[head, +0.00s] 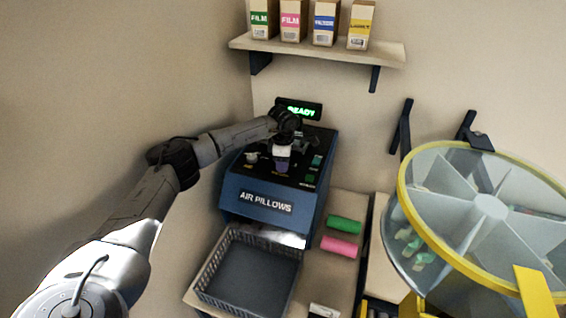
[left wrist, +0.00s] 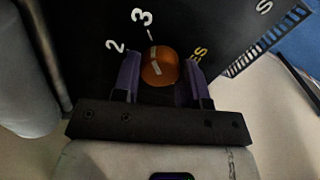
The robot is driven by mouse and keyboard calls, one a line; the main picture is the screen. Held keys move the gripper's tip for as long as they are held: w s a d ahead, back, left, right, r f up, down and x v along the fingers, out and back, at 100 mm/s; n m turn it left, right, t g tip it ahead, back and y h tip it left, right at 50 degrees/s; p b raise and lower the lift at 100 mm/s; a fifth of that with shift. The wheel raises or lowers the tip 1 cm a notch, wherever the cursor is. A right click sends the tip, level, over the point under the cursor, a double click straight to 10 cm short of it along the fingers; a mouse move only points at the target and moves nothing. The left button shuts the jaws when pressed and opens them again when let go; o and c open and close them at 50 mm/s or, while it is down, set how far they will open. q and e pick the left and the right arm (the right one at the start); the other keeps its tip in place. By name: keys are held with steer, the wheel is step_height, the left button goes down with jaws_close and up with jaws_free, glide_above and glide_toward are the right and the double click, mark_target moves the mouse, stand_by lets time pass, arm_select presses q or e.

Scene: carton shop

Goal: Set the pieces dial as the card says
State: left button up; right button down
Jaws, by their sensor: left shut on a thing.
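The pieces dial is an orange round knob (left wrist: 160,66) on the black panel of the blue AIR PILLOWS machine (head: 266,203). In the left wrist view, the numbers 2 and 3 show beside it, and the white line on the knob points roughly toward the 3. Other numbers are hidden. My left gripper (head: 282,165) is over the panel in the head view. In the left wrist view its purple fingers (left wrist: 158,85) are shut on the knob from both sides. My right gripper is not in view. I cannot make out a card with a setting.
A green-lit display (head: 299,109) reading READY stands behind the panel. A grey basket (head: 204,268) sits in front of the machine. Green (head: 344,224) and pink rolls (head: 339,246) lie to its right. A yellow-rimmed drum (head: 402,200) stands at right. A shelf (head: 330,48) holds cartons above.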

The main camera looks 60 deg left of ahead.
arm_select(q)
steer(key=shift+r, duration=0.1)
steer(key=o, duration=0.9)
step_height(320, 180, up, 14)
steer(key=shift+f+b, duration=0.1)
steer(key=shift+b, duration=1.15)
